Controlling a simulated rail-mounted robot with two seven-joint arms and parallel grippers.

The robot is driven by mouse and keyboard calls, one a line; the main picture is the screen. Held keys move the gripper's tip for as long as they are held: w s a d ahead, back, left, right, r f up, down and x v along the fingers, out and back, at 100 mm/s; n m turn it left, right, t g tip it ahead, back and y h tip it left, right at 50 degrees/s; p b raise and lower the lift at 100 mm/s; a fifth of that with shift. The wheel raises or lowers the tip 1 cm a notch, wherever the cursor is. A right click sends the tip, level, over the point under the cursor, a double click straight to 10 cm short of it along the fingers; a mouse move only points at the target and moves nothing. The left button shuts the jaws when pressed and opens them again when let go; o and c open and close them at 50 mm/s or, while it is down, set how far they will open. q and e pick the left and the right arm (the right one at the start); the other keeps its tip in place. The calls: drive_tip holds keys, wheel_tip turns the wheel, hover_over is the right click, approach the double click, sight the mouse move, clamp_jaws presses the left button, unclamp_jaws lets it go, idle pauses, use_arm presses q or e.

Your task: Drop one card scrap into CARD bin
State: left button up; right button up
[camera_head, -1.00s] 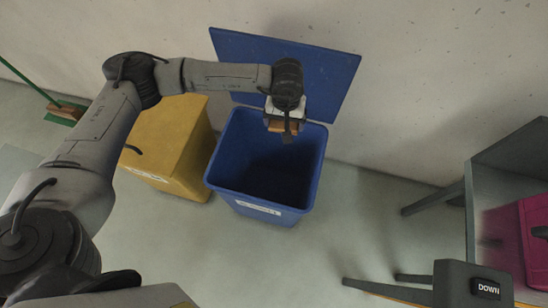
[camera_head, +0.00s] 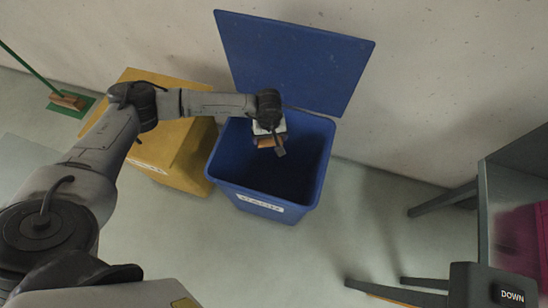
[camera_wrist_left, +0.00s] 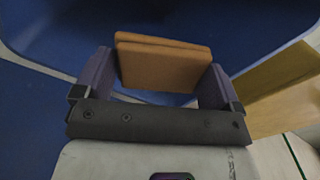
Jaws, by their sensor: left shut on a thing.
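The blue bin (camera_head: 226,172) stands on the floor with its lid (camera_head: 295,62) raised against the wall. A white label (camera_head: 260,203) is on its front; I cannot read it surely. My left gripper (camera_head: 270,142) is over the bin's opening, toward the back, shut on a brown card scrap (camera_head: 266,143). In the left wrist view the scrap (camera_wrist_left: 165,65) sits between the two fingers of the gripper (camera_wrist_left: 156,80), with blue bin surfaces behind it. The inside of the bin is dark, and I see no contents. My right gripper is not in view.
A yellow bin (camera_head: 182,160) stands close left of the blue bin, partly behind my left arm. A green-handled broom (camera_head: 66,101) is at the far left. A grey table (camera_head: 482,212) with a magenta item (camera_head: 520,235) and a DOWN button box (camera_head: 490,290) are at right.

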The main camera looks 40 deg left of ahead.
use_arm(q)
drive_tip(key=shift+f+b, duration=0.85)
drive_tip(key=shift+f, duration=0.75)
drive_tip(key=o, duration=0.6)
wheel_tip(320, 180, up, 14)
drive_tip(key=p, duration=0.3)
drive_tip(key=shift+p, duration=0.35)
